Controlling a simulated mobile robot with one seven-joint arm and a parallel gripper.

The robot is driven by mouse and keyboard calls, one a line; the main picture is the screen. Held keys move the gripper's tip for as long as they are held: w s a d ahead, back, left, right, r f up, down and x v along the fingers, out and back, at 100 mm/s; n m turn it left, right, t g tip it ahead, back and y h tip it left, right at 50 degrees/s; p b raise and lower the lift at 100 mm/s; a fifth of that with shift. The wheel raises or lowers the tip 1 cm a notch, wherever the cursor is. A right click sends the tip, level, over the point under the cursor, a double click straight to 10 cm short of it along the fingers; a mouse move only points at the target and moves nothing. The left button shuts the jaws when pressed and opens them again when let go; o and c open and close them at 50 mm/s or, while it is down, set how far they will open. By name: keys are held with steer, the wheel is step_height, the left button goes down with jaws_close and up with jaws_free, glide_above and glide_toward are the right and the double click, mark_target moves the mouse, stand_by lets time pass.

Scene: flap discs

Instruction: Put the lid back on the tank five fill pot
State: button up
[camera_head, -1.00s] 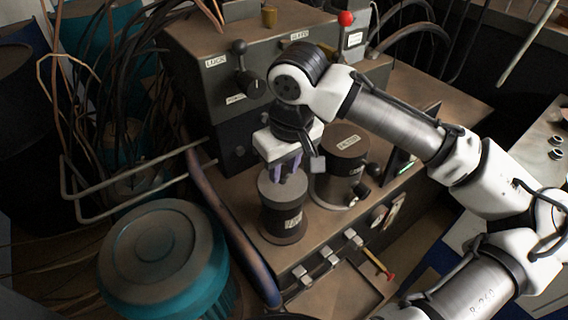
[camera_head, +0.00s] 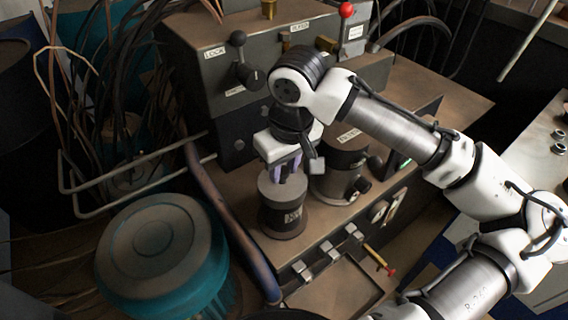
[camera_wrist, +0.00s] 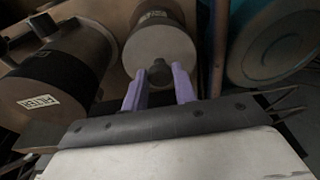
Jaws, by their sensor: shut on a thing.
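The small dark pot (camera_head: 283,219) stands upright on the bench, with a label on its side too small to read. A flat grey round lid (camera_head: 279,189) is at its top. In the wrist view the lid (camera_wrist: 150,47) covers the top of the pot (camera_wrist: 153,16), and its dark knob (camera_wrist: 160,72) is between my two purple fingers. My gripper (camera_head: 288,174) is above the pot, pointing down, shut on the lid's knob. I cannot tell whether the lid is fully seated or slightly raised.
A larger dark pot (camera_head: 338,181) with a side knob stands close right of the small pot. A teal drum (camera_head: 160,259) is front left. A curved pipe (camera_head: 230,222) runs left of the pot. A control box (camera_head: 245,100) stands behind. Switches (camera_head: 328,250) line the front edge.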

steer(key=shift+f, duration=0.2)
steer(key=o, duration=1.6)
steer(key=shift+r, duration=0.15)
step_height(320, 180, up, 6)
steer(key=p, duration=0.6)
